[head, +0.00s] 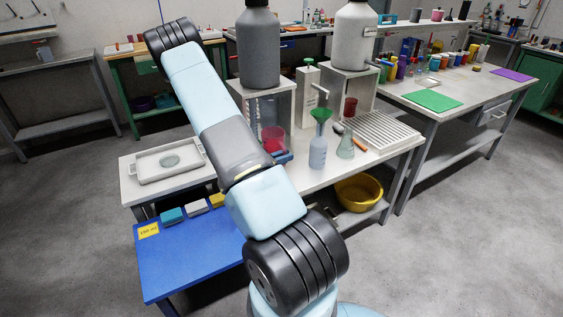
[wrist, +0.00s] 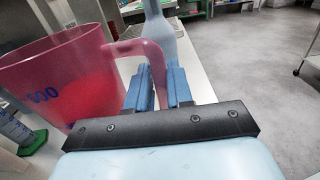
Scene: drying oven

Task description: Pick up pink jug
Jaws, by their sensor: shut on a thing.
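In the head view the pink jug (head: 273,136) shows beside my forearm, in front of the left stand. My gripper (wrist: 158,88) has its blue fingers shut on the jug's handle (wrist: 140,48). In the head view my gripper (head: 284,157) shows only partly, behind my arm. The jug looks upright. I cannot tell whether its base touches the table.
A bottle with a green funnel (head: 319,128) and a conical flask (head: 345,146) stand close to the right. Two stands with large bottles (head: 258,48) are behind. A white tray (head: 168,165) is at left. A yellow basin (head: 358,193) sits on the lower shelf.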

